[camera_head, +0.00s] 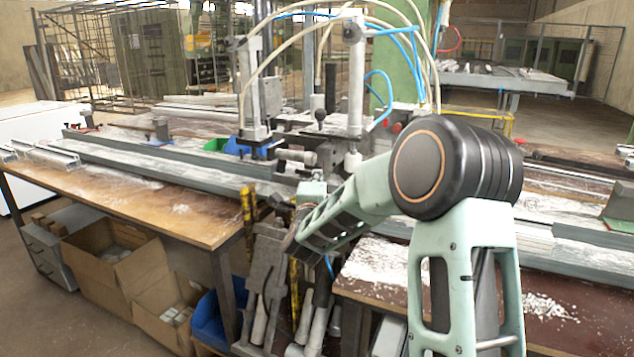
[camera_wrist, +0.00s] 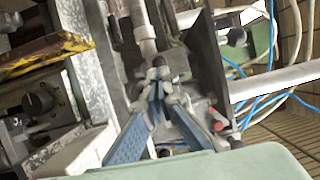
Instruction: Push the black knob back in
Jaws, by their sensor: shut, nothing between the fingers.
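My gripper (camera_wrist: 159,72) is in the wrist view, its two blue-grey fingers converging to shut tips in front of the clamp's metal parts. Nothing shows between the tips. A dark round knob (camera_wrist: 236,37) sits on a greenish part to the upper right of the fingertips, apart from them in the picture. Another dark round part (camera_wrist: 39,101) shows at the left. The head view does not show the fingers clearly.
Upright clamp cylinders (camera_head: 356,85) rise from the bench (camera_head: 180,212), with blue and white hoses looping above. A long grey profile rail (camera_head: 150,160) runs across the bench. Cardboard boxes (camera_head: 100,270) stand beneath.

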